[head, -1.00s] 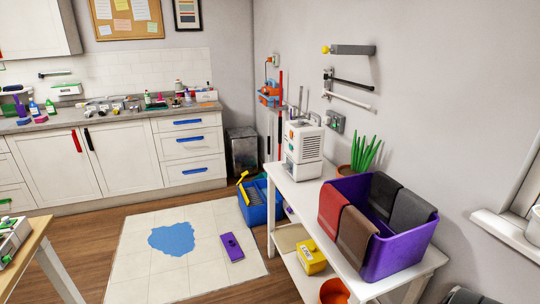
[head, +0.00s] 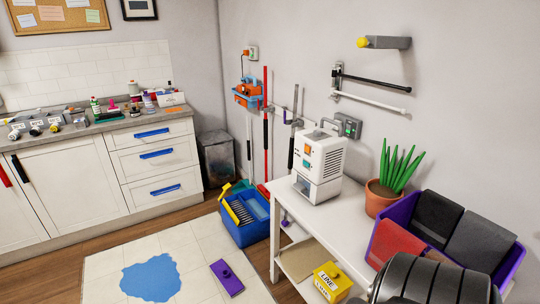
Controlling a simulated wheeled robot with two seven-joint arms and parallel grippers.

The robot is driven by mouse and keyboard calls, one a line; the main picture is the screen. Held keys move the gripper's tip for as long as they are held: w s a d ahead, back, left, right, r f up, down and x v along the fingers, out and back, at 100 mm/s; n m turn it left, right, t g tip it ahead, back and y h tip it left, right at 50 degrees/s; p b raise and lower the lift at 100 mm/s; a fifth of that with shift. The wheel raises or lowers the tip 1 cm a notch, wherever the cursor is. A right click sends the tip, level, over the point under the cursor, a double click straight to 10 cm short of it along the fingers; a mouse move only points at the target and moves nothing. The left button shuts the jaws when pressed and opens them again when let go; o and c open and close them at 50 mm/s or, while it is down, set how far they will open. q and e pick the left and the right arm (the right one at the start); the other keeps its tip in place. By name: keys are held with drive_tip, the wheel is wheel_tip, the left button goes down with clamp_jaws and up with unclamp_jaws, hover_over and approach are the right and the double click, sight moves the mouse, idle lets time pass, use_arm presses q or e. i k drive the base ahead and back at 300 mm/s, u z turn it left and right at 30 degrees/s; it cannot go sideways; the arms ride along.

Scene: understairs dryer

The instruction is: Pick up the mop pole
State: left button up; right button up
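Several upright poles stand against the wall behind the blue bucket. One is a red pole with a black grip (head: 266,120). A thin grey pole (head: 249,145) stands to its left, and a grey pole with a dark grip (head: 292,145) stands to its right, partly hidden by the white table. I cannot tell which of them is the mop pole. A flat purple mop head (head: 227,278) lies on the pale tiled floor patch. Neither of my grippers is in view; only a dark rounded part, likely of my arm, shows at the bottom right.
A blue bucket (head: 243,232) stands before the poles. The white table (head: 345,217) holds a white machine (head: 319,166), a potted plant (head: 388,185) and a purple bin (head: 383,243). A blue puddle (head: 150,279) lies on the floor. A grey trash can (head: 217,157) stands in the corner.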

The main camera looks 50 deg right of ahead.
sight(232, 285)
drive_tip(key=i, duration=0.95)
drive_tip(key=z, duration=1.35)
drive_tip(key=i, duration=1.55)
drive_tip(key=z, duration=2.4)
